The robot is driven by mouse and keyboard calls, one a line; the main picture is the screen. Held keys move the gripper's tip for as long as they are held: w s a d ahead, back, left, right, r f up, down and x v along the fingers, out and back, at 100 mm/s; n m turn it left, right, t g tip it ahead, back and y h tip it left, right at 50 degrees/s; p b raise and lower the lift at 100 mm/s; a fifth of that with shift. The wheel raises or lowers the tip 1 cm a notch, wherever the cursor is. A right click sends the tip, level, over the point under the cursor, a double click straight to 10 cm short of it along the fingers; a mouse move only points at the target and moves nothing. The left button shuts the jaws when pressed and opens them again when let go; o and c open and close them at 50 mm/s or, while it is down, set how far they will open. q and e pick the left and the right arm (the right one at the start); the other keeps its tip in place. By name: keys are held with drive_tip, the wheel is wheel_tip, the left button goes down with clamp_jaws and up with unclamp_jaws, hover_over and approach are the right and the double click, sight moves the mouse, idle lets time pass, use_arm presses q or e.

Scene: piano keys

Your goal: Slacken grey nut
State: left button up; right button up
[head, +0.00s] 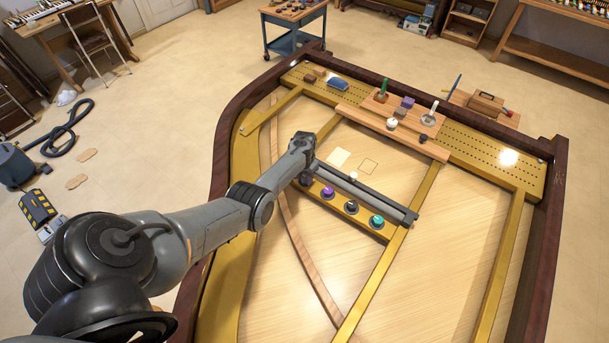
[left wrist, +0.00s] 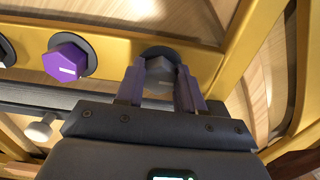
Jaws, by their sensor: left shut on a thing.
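The grey hexagonal nut (left wrist: 160,70) sits on a dark round base on the gold frame bar in the left wrist view. My left gripper (left wrist: 160,88) is shut on it, with one purple-padded finger at each side. In the head view my left gripper (head: 306,178) is at the left end of the row of nuts and hides the grey nut. The purple nut (left wrist: 65,58) stands beside it; it also shows in the head view (head: 327,192). My right gripper is in neither view.
A dark-topped nut (head: 351,207) and a teal nut (head: 377,222) continue the row. A long dark rail (head: 375,194) runs close behind, with a pale knob (head: 353,176) near it. A wooden tray (head: 380,125) with small items lies farther back.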

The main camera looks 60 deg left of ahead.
sight(305, 178)
use_arm(q)
drive_tip(key=n, duration=0.5)
drive_tip(key=shift+w+d, duration=0.1)
idle(0.4)
drive_tip(key=o, duration=1)
drive_tip(key=shift+o, duration=0.2)
drive_tip(key=shift+r, duration=0.1)
drive_tip(key=shift+r+p, duration=0.25)
drive_tip(key=shift+p, duration=0.05)
wheel_tip(305, 178, up, 10)
drive_tip(key=p, duration=0.2)
